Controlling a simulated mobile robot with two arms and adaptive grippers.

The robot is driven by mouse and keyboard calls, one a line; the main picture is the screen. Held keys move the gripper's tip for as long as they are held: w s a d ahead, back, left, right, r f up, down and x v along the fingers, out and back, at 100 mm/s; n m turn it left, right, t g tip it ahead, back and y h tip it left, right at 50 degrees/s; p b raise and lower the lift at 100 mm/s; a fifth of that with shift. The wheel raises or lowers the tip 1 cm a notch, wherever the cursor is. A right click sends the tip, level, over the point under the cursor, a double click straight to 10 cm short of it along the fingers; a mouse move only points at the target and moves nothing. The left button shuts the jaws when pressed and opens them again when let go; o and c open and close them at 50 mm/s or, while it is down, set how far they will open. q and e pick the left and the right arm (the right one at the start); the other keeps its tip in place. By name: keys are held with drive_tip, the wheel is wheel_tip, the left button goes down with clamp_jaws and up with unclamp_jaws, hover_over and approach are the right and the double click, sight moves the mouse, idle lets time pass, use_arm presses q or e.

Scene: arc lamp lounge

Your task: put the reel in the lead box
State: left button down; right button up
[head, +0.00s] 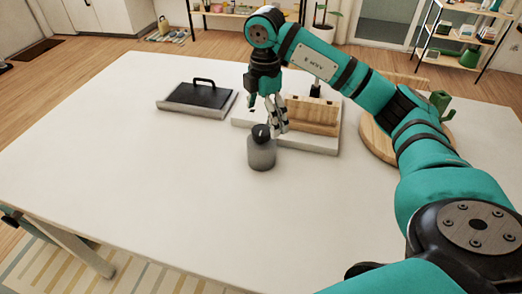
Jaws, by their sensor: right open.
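My right gripper (277,128) is open and points down over the table, just behind a grey jar (261,153) with a black top. Its fingers overlap the jar's top edge in the head view, and I cannot tell whether they touch it. A wooden box (313,116) stands on a pale slab right of the gripper. A shallow tray with a dark, handled lid (199,96) lies left of the gripper. I cannot tell which of these is the lead box, and I cannot clearly identify a reel. My left gripper is not in view.
The white table (130,170) is clear at the front and left. A round wooden board (380,140) lies at the right, partly behind my right arm, with a green object (440,101) near it. Shelves (465,35) stand beyond the table.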

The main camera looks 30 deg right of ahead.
sight(265, 130)
wheel_tip(265, 130, down, 5)
drive_tip(key=shift+s+f+p, duration=0.1)
drive_tip(key=shift+f+p, duration=0.1)
drive_tip(key=shift+p, duration=0.3)
drive_tip(key=f, duration=0.1)
drive_tip(key=f+p, duration=0.1)
drive_tip(key=f, duration=0.1)
drive_tip(key=f+p, duration=0.1)
drive_tip(key=shift+w+a+f, duration=0.25)
drive_tip(key=shift+a+f, duration=0.05)
drive_tip(key=shift+f, duration=0.5)
drive_tip(key=shift+w+r, duration=0.1)
drive_tip(key=c, duration=1.5)
drive_tip(key=shift+c, duration=0.2)
drive_tip(key=shift+r, duration=0.1)
